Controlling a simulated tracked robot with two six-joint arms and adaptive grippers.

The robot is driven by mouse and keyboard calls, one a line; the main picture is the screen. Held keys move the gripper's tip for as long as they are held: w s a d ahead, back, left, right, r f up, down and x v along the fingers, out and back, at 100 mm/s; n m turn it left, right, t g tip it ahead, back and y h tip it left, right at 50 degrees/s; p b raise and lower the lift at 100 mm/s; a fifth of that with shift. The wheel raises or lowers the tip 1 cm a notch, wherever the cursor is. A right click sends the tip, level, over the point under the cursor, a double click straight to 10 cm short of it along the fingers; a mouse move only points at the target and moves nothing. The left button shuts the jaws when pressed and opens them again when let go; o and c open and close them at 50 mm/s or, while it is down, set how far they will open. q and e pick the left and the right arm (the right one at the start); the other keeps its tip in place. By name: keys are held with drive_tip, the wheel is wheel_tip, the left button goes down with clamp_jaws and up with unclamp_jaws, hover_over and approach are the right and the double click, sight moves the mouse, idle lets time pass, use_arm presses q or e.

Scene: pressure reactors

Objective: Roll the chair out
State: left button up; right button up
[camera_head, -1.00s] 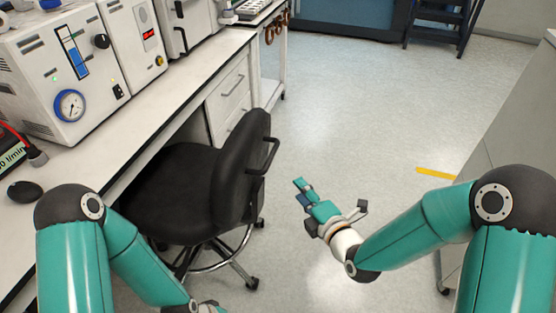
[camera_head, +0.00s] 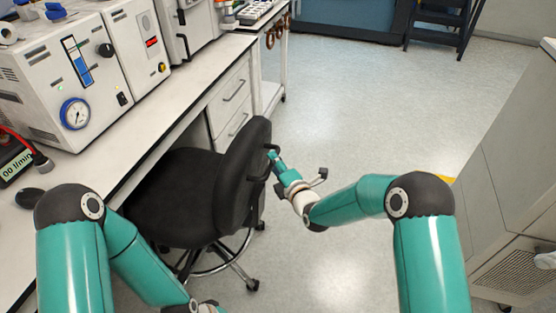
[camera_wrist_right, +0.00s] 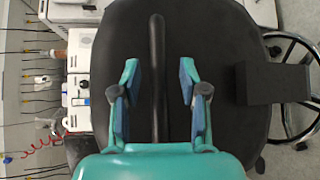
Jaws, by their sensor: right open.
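The black chair (camera_head: 190,195) stands at the bench, its seat partly under the bench top and its backrest (camera_head: 247,165) facing right. A bar handle (camera_head: 268,165) is on the back of the backrest. My right gripper (camera_head: 274,158) is at the backrest's right side, close to the handle. In the right wrist view my right gripper (camera_wrist_right: 158,75) is open, with the dark upright handle bar (camera_wrist_right: 157,80) lying between its two fingers in the picture.
The white bench (camera_head: 150,118) with instruments (camera_head: 75,85) runs along the left. A drawer unit (camera_head: 232,100) stands under it beyond the chair. A grey cabinet (camera_head: 510,180) is on the right. The floor (camera_head: 350,110) between is clear.

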drive_tip(key=shift+w+a+f, duration=0.15)
drive_tip(key=shift+w+a, duration=0.2)
drive_tip(key=shift+w, duration=0.25)
clamp_jaws()
